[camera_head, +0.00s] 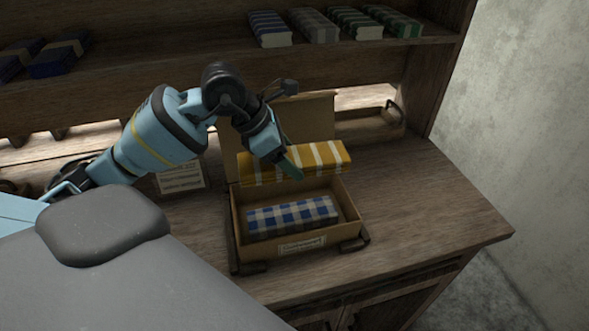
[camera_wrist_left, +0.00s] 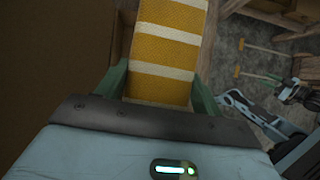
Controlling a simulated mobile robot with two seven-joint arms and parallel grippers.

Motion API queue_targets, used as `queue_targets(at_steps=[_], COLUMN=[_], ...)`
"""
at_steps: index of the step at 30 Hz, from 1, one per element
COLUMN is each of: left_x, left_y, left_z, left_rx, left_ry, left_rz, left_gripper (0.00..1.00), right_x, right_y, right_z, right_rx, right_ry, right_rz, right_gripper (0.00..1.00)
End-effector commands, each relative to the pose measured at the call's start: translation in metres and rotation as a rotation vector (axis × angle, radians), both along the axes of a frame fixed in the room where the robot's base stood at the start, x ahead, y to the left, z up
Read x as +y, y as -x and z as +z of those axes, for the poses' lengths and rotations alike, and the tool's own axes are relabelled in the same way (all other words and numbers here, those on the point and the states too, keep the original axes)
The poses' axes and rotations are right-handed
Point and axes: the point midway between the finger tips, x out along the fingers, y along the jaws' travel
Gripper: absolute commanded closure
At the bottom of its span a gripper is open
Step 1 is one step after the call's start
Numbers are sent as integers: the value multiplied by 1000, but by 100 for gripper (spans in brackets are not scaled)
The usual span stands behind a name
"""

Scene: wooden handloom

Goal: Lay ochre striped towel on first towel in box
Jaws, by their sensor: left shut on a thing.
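The ochre striped towel (camera_head: 325,156), yellow with white bands, is held above the back part of the open cardboard box (camera_head: 352,213). My left gripper (camera_head: 289,166) is shut on it; in the left wrist view the towel (camera_wrist_left: 168,55) lies between the two green fingers (camera_wrist_left: 160,90). The first towel (camera_head: 293,217), blue, white and grey checked, lies folded in the front of the box, below and in front of the ochre towel. The ochre towel hides part of the box's rear interior. My right gripper is not seen in the head view.
The box lid (camera_head: 306,117) stands open behind the box. A label card (camera_head: 181,179) stands on the bench to the left. Folded towels (camera_head: 315,25) lie on the shelf above. The bench top (camera_head: 430,195) right of the box is clear.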

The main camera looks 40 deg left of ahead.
Motion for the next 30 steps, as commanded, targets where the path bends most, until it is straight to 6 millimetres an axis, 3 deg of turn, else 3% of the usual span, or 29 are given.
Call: queue_targets(at_steps=[11, 30], left_x=[4, 4], left_y=[-1, 0], left_z=[0, -63], left_rx=[5, 10], left_ry=[0, 1], left_rz=[49, 46], left_gripper=[58, 58], right_x=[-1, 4], right_y=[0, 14], right_z=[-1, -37], right_rx=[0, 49], right_ry=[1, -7], right_rz=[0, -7], right_gripper=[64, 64])
